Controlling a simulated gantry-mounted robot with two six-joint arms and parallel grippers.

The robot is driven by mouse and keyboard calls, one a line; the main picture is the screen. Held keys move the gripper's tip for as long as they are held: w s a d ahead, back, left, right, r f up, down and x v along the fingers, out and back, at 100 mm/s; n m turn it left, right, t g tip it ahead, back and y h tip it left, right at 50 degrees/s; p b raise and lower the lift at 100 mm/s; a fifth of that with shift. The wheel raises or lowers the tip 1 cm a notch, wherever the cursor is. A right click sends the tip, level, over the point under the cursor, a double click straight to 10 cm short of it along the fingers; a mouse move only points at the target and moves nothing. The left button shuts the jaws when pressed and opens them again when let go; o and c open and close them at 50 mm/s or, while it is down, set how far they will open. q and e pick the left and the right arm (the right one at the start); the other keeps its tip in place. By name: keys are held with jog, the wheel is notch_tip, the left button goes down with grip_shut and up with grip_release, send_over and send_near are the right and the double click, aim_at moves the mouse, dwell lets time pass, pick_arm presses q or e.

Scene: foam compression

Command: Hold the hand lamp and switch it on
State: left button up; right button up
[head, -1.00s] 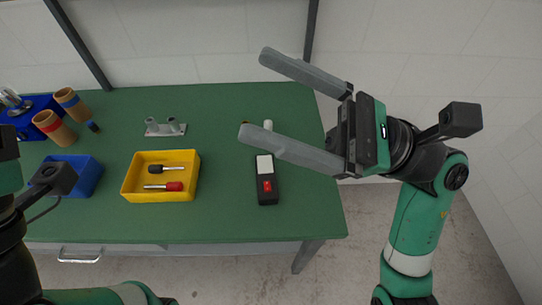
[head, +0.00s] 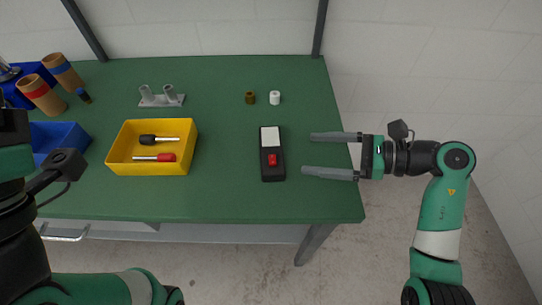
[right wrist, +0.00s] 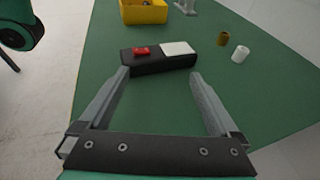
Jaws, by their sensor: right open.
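The hand lamp (head: 272,172) is a black block with a white panel and a red switch (head: 272,159). It lies on the green table, right of the yellow bin. My right gripper (head: 306,153) is open and empty just to the right of the lamp, its fingers pointing at it. In the right wrist view the lamp (right wrist: 160,61) lies just beyond the open fingertips (right wrist: 160,74), with nothing between the fingers. My left arm shows at the left edge of the head view; its fingers are out of view.
The yellow bin (head: 112,158) holds a black-handled and a red-handled tool. A brown cylinder (head: 250,98) and a white cylinder (head: 275,97) stand behind the lamp. A grey bracket (head: 162,100) and blue bins (head: 62,139) are further left. The table is clear around the lamp.

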aim_at(276, 149)
jog(key=b+x, duration=0.3)
jog(key=x, duration=0.5)
jog(key=shift+w+a+f, duration=0.1)
jog(key=shift+a+f, duration=0.05)
jog(key=shift+a, duration=0.1)
jog(key=shift+w+a+f, duration=0.15)
jog(key=shift+w+a, duration=0.05)
jog(key=shift+a, duration=0.4)
grip_shut()
jog(key=shift+o, duration=0.2)
grip_release()
